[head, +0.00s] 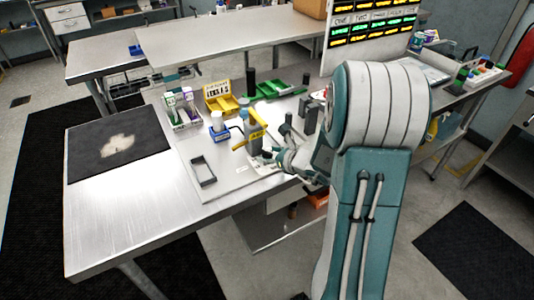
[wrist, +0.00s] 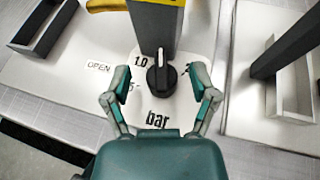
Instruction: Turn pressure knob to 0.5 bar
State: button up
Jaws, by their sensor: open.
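The pressure knob (wrist: 161,74) is black with a pale pointer mark. It sits in the wrist view on a white dial plate marked "1.0" and "bar", with other marks partly hidden. My gripper (wrist: 161,88) is open, with one finger on each side of the knob and a gap to it on both sides. The knob stands at the foot of a dark grey post (wrist: 155,25) with a yellow part on top. In the head view my gripper (head: 277,156) is at the front of the station, and the knob is too small or hidden to make out.
A yellow-handled device (head: 255,128) stands close to my gripper. A dark open-topped holder (head: 203,171) lies on the white board to the left. A yellow bin (head: 220,97) and a green tray (head: 275,89) stand behind. The table's left front (head: 120,225) is bare.

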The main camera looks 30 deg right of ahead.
jog(key=shift+w+a+f, duration=0.15)
jog(key=shift+w+a, duration=0.1)
jog(key=shift+w, duration=0.2)
jog(key=shift+d, duration=0.1)
jog(key=shift+d, duration=0.1)
